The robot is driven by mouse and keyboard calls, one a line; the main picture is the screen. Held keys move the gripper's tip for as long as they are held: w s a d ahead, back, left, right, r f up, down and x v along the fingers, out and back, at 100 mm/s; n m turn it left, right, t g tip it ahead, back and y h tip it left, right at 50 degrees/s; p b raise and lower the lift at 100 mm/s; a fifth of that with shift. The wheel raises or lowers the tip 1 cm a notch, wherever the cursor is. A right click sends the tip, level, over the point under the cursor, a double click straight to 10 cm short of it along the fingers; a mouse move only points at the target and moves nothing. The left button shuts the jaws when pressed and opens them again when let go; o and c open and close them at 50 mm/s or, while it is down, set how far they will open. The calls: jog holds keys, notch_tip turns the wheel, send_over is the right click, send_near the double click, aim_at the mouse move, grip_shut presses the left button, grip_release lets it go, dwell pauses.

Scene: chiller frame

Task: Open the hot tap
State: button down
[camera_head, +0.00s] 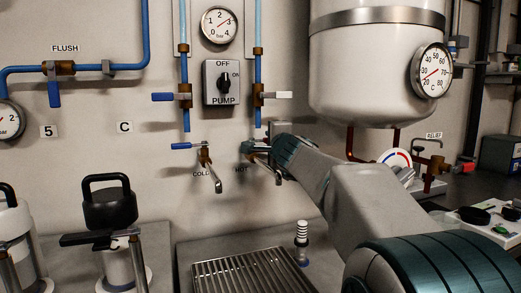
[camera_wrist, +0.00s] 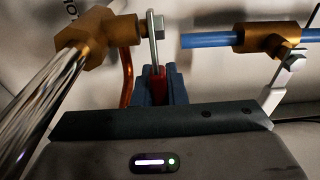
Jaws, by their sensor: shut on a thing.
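The hot tap (camera_head: 247,150) is on the wall beside the "HOT" label, partly covered by my gripper (camera_head: 266,146). Its chrome spout (camera_head: 267,171) slants down to the right. In the wrist view its brass body (camera_wrist: 95,35) is at upper left, with the spout (camera_wrist: 45,95) running down left. A flat metal lever (camera_wrist: 154,38) with a red grip (camera_wrist: 160,78) comes off the body. My gripper, also in the wrist view (camera_wrist: 161,82), is shut on the red grip, which sits between its dark blue fingers. The lever's angle is hard to judge.
The cold tap (camera_head: 206,154) with a blue lever (camera_head: 182,146) is just left. A white-handled valve (camera_head: 277,95) on a blue pipe is above my gripper. The white boiler tank (camera_head: 372,60) hangs at upper right. A drain grate (camera_head: 250,277) lies below.

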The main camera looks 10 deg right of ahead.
dwell(0.3)
jog(key=c, duration=1.5)
grip_release()
jog(key=shift+o, duration=0.2)
jog(key=shift+s, duration=0.15)
jog(key=s, duration=1.3)
jog(key=shift+s, duration=0.3)
jog(key=shift+a, duration=0.1)
